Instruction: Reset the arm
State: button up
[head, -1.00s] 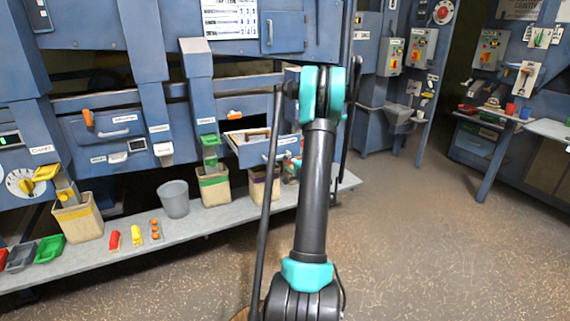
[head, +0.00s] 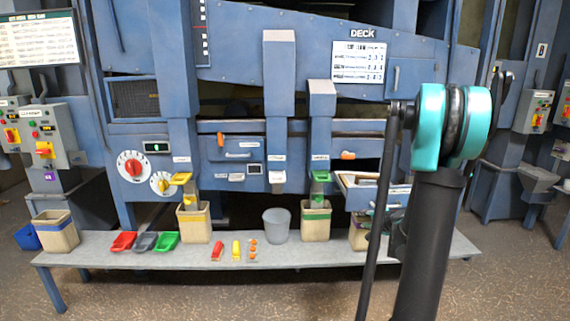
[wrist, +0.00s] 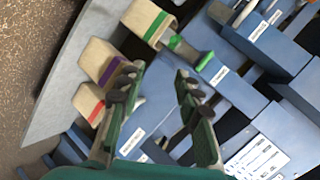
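My arm (head: 435,230) stands upright at the right of the head view, a dark link topped by a teal joint (head: 450,125). My gripper does not show clearly in the head view. In the wrist view my gripper (wrist: 155,76) is open, with its two dark green fingers apart and nothing between them. Beyond the fingers are a bin with a green stripe (wrist: 150,22), a bin with a purple stripe (wrist: 100,62) and a bin with a red stripe (wrist: 88,103). I cannot tell whether the fingers touch anything.
A long grey bench (head: 330,253) carries bins, a grey bucket (head: 277,225), colored scoops (head: 166,241) and small red, yellow and orange items (head: 236,249). A partly open drawer (head: 372,190) is beside my arm. Blue machinery stands behind. The floor in front is clear.

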jog(key=s+a+f+n+g, duration=0.1)
jog(key=s+a+n+g, duration=0.4)
jog(key=s+a, duration=0.8)
jog(key=s+f+n+g+h, duration=0.1)
jog(key=s+f+n, duration=0.1)
jog(key=s, duration=0.7)
jog(key=s+d+f+n+g+h, duration=0.1)
jog(key=s+n, duration=0.3)
jog(key=s, duration=0.6)
jog(key=shift+s+f+g+h, duration=0.2)
jog(key=shift+f+g+h, duration=0.1)
jog(key=shift+f+h, duration=0.35)
